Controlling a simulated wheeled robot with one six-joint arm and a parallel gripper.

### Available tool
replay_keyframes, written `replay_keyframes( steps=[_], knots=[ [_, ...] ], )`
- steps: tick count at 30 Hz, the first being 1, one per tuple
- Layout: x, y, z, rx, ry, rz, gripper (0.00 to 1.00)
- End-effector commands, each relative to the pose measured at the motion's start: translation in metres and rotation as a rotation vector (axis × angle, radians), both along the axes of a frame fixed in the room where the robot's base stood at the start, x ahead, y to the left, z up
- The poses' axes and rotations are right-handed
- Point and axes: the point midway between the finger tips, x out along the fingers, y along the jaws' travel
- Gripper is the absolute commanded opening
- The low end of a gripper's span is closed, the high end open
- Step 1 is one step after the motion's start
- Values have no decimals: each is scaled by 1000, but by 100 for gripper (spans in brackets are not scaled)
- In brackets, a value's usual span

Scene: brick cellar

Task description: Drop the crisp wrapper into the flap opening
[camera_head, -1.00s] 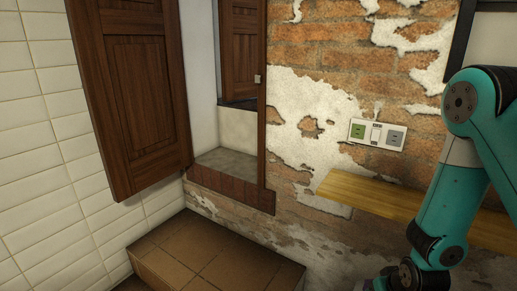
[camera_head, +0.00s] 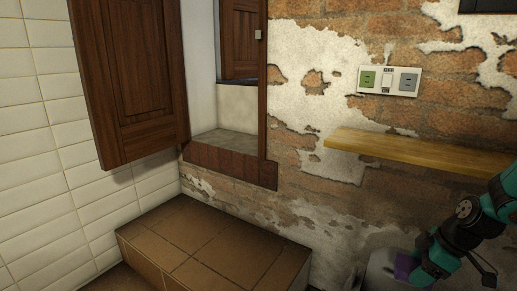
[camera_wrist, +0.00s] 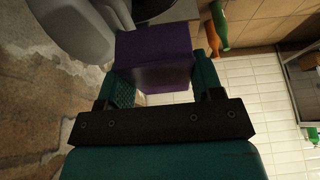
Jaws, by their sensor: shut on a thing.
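The crisp wrapper (camera_wrist: 153,58) is a purple block-like packet between the two teal fingers of my gripper (camera_wrist: 158,75), which is shut on it in the wrist view. In the head view a small purple part of the wrapper (camera_head: 403,266) shows at my gripper (camera_head: 412,269), low at the right. A pale grey, rounded body, seemingly a bin (camera_head: 379,272), stands just behind and left of it. A grey rounded shape (camera_wrist: 78,28) also shows at the upper left of the wrist view, with a dark area beside it behind the wrapper. I cannot make out the flap opening clearly.
A wooden shelf (camera_head: 420,153) juts from the brick wall above my gripper. A tiled ledge (camera_head: 215,245) lies left of the grey body. A wooden shutter (camera_head: 130,80) stands open at the left. Orange (camera_wrist: 213,38) and green (camera_wrist: 220,27) bottles show in the wrist view.

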Motion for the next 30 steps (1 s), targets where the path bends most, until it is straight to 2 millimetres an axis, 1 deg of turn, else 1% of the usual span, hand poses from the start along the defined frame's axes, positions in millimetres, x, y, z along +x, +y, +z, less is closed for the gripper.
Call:
replay_keyframes(
  steps=[1,9,12,15,23,24,27,30],
  knots=[
    [0,0,-8,1,1,-1,39],
    [0,0,-42,-1,1,-3,39],
    [0,0,-51,-1,1,-3,39],
    [0,0,-55,-1,1,-3,39],
    [0,0,-54,-1,1,-3,39],
    [0,0,-54,-1,1,-3,70],
    [0,0,-54,-1,1,-3,90],
    [0,0,-54,-1,1,-3,90]
  ],
)
